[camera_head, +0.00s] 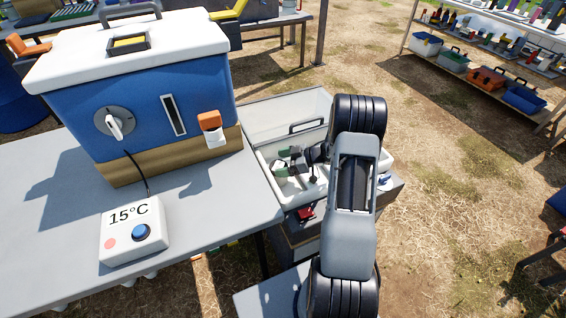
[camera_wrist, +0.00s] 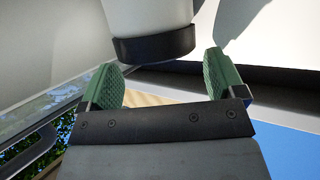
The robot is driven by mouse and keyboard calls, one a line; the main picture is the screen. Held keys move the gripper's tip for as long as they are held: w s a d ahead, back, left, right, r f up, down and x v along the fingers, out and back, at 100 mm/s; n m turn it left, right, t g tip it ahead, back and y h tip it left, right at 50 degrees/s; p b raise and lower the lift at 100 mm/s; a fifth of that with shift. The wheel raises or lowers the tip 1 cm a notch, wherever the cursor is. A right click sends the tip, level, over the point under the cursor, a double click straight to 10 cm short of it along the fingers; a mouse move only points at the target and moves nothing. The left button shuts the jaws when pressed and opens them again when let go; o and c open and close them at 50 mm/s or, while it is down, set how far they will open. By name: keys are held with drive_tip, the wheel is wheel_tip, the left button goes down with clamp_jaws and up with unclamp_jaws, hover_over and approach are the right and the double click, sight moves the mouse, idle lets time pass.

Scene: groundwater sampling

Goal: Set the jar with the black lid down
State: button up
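In the wrist view, a pale jar with a black lid (camera_wrist: 152,46) is at the top centre, just beyond my fingertips. Its far end is cut off by the picture edge. My gripper (camera_wrist: 160,60) has its two green-padded fingers wide apart, one on each side of the lid's edge. A gap shows between the lid and each pad, and nothing is clamped. In the head view, my gripper (camera_head: 289,164) is down at the open white case (camera_head: 276,113). The jar cannot be made out clearly there, and I cannot tell what it rests on.
A blue cooler (camera_head: 140,112) with a white lid stands on the grey table (camera_head: 40,240) at left, close to my arm. A 15°C control box (camera_head: 134,232) is in front of it. Shelves (camera_head: 480,85) stand far right. Open ground lies to the right.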

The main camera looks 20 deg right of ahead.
drive_tip(key=shift+o, duration=0.5)
drive_tip(key=shift+s+f, duration=0.15)
drive_tip(key=shift+f, duration=0.3)
drive_tip(key=shift+r, duration=0.1)
drive_tip(key=shift+r, duration=0.25)
drive_tip(key=r+p+v, duration=0.1)
drive_tip(key=p+v, duration=0.1)
drive_tip(key=v, duration=0.5)
drive_tip(key=w+r+m+t+h, duration=0.3)
drive_tip(key=w+r+h, duration=0.1)
drive_tip(key=r+h, duration=0.25)
drive_tip(key=w+r+m+t+h, duration=0.2)
drive_tip(key=w+r+m+h, duration=0.1)
drive_tip(key=r+h, duration=0.4)
drive_tip(key=s+a+m+g, duration=0.2)
drive_tip(key=s+a, duration=0.3)
drive_tip(key=s, duration=0.3)
drive_tip(key=s+a+r+m+g+y, duration=0.1)
drive_tip(key=s+a+g, duration=0.3)
drive_tip(key=s, duration=0.4)
drive_tip(key=s+a+r+m+g, duration=0.1)
drive_tip(key=s+a+m+g, duration=0.2)
drive_tip(key=s+a, duration=0.2)
drive_tip(key=s, duration=0.3)
drive_tip(key=shift+a+y, duration=0.3)
drive_tip(key=shift+y, duration=0.05)
